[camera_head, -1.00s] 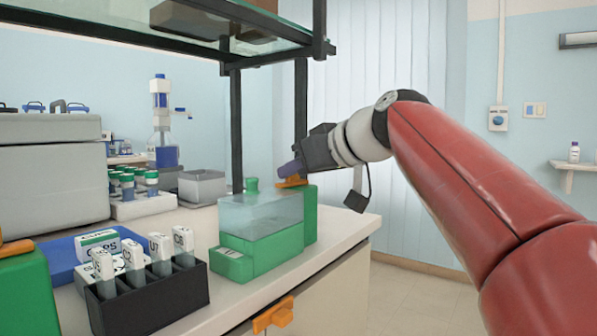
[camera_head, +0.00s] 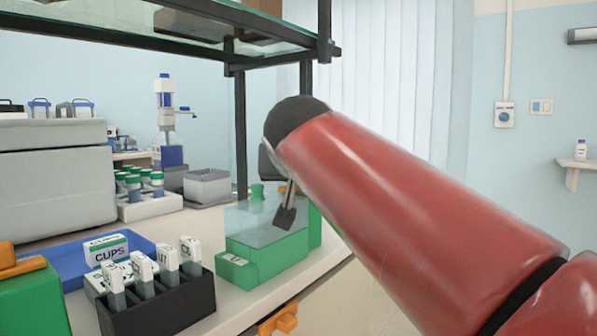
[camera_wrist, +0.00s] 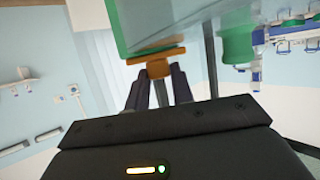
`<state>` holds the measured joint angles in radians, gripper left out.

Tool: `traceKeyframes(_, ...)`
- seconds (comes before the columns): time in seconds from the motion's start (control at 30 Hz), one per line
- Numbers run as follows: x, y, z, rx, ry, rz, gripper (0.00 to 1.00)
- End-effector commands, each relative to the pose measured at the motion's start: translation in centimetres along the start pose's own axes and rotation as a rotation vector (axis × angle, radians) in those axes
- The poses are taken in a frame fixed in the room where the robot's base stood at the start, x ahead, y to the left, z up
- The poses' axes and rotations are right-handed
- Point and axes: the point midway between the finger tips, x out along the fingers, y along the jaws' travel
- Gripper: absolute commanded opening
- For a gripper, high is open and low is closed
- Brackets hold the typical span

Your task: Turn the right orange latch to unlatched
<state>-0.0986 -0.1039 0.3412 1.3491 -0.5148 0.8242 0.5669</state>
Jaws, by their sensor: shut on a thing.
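The right orange latch (camera_wrist: 158,68) shows in the wrist view as an orange bar with a stub, beside the green block (camera_wrist: 122,30). My gripper (camera_wrist: 157,82) has one dark finger on each side of the stub and is shut on it. The green block (camera_head: 314,226) shows there only as a strip beside the clear-topped green box (camera_head: 268,262). Which way the latch points is hard to tell.
Another orange latch (camera_head: 18,266) sits on a green block (camera_head: 35,305) at the far left. A black rack (camera_head: 165,318) with white-topped slides stands in front of a blue tray (camera_head: 75,248). An orange handle (camera_head: 280,320) is on the bench front. A dark shelf frame (camera_head: 240,135) stands behind.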

Motion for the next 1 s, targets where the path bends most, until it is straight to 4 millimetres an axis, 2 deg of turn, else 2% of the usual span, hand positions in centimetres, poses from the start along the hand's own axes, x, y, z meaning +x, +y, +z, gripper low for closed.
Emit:
traceKeyframes(0.57, 0.09, -0.11, 0.24, 0.016, -0.007, 0.035, 0.01)
traceKeyframes(0.6, 0.09, -0.11, 0.25, 0.016, -0.008, 0.035, 0.25)
traceKeyframes(0.77, 0.08, -0.09, 0.19, 0.015, -0.006, 0.035, 0.45)
traceKeyframes(1.0, 0.04, -0.06, 0.11, 0.015, -0.004, 0.035, 0.45)
